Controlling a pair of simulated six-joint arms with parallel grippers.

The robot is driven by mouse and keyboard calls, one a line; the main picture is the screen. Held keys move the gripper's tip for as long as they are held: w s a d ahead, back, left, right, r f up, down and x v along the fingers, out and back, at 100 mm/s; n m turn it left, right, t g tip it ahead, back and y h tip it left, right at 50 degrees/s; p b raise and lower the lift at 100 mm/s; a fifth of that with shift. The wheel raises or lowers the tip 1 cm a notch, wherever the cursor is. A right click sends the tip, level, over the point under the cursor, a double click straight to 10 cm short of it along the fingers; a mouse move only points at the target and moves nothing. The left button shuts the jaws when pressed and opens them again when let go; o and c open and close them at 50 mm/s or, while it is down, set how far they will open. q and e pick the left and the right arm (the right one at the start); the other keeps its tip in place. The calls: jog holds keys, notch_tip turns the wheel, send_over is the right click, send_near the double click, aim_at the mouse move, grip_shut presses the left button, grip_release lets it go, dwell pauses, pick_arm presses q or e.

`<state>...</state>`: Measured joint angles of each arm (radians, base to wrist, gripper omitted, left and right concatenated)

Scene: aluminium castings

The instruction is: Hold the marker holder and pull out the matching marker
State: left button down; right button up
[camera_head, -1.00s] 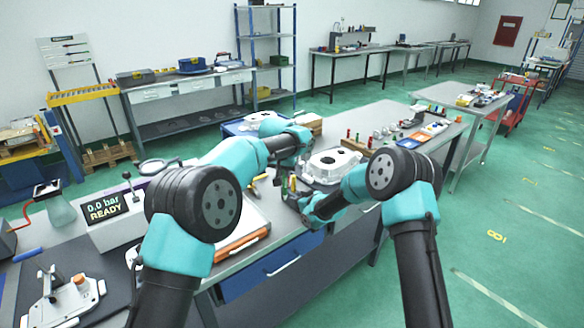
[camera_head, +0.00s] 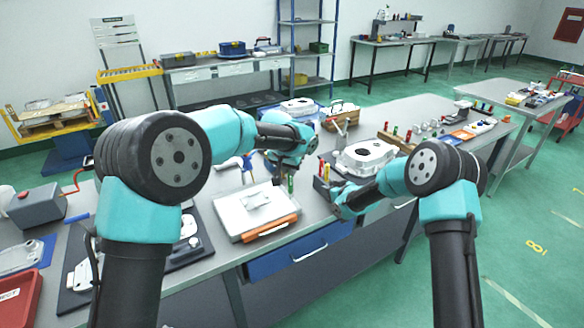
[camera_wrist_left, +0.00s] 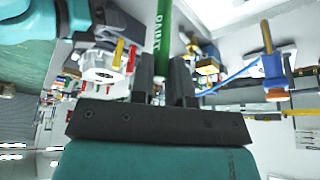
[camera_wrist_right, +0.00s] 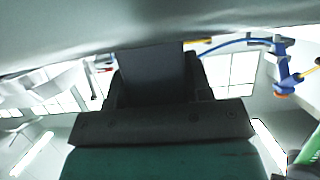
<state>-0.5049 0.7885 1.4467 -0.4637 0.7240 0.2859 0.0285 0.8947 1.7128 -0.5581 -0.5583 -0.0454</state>
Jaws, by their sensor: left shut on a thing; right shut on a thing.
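A green marker (camera_head: 290,183) with PAINT on it is clamped in my left gripper (camera_head: 279,165); the green marker (camera_wrist_left: 163,40) also stands between the fingers in the left wrist view. My right gripper (camera_head: 331,187) is shut on a dark block (camera_wrist_right: 153,72), which looks like the marker holder. A red marker (camera_head: 321,167) and a yellow one (camera_head: 327,172) show at the holder in the head view. The green marker is to the left of the holder and apart from it. Its end shows at the lower right of the right wrist view (camera_wrist_right: 305,160).
A white casting (camera_head: 365,156) stands on the bench right behind my right gripper. A grey case with an orange edge (camera_head: 257,212) lies in front of my left gripper. More markers and small parts line the bench to the right.

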jog(key=o, duration=1)
jog(key=v, duration=1.2)
jog(key=shift+f, duration=0.1)
